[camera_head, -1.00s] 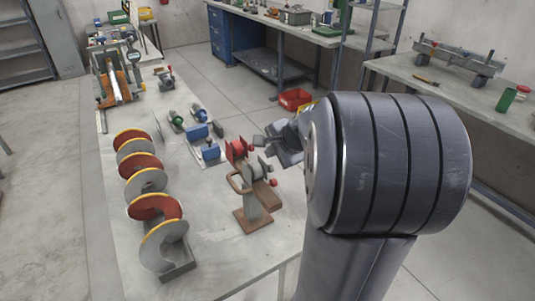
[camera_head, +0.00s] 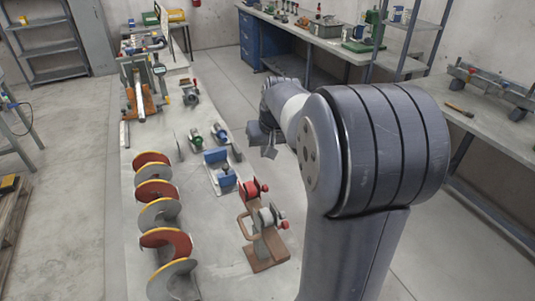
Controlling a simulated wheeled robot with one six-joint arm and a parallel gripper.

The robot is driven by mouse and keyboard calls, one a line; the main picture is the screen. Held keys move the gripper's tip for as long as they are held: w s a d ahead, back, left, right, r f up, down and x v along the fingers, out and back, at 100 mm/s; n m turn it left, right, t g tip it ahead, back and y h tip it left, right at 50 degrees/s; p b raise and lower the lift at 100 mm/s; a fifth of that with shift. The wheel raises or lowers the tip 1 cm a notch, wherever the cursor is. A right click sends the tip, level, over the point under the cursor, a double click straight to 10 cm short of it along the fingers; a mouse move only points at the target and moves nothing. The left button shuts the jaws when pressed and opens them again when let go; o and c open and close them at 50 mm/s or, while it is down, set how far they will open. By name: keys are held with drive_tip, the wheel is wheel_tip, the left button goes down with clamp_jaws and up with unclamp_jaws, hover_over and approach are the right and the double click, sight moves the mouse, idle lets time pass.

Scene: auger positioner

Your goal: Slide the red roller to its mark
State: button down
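A red roller-like part (camera_head: 252,189) sits at the upper left of a small brown-based stand (camera_head: 268,256) on the bench. Beside it on the stand is a grey roller (camera_head: 268,216) with small red knobs at its right. A brown loop handle (camera_head: 245,228) projects at the left. I cannot make out a mark for the roller. My gripper (camera_head: 262,142) is small and dark, beyond the stand near the bench's right edge, apart from the red part. Its fingers are too small and partly hidden by my arm to tell their opening.
A red and grey auger (camera_head: 158,214) with yellow edges lies along the bench's left side. Blue and green fixtures (camera_head: 218,170) stand behind the stand. A measuring rig (camera_head: 141,90) is at the far end. Bare bench (camera_head: 225,265) shows in front.

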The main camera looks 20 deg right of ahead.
wheel_tip(320, 180, down, 11)
drive_tip(key=w+n+p, duration=0.1)
drive_tip(key=p, duration=0.1)
drive_tip(key=shift+a+r+p, duration=0.15)
drive_tip(key=shift+p, duration=0.25)
idle(0.3)
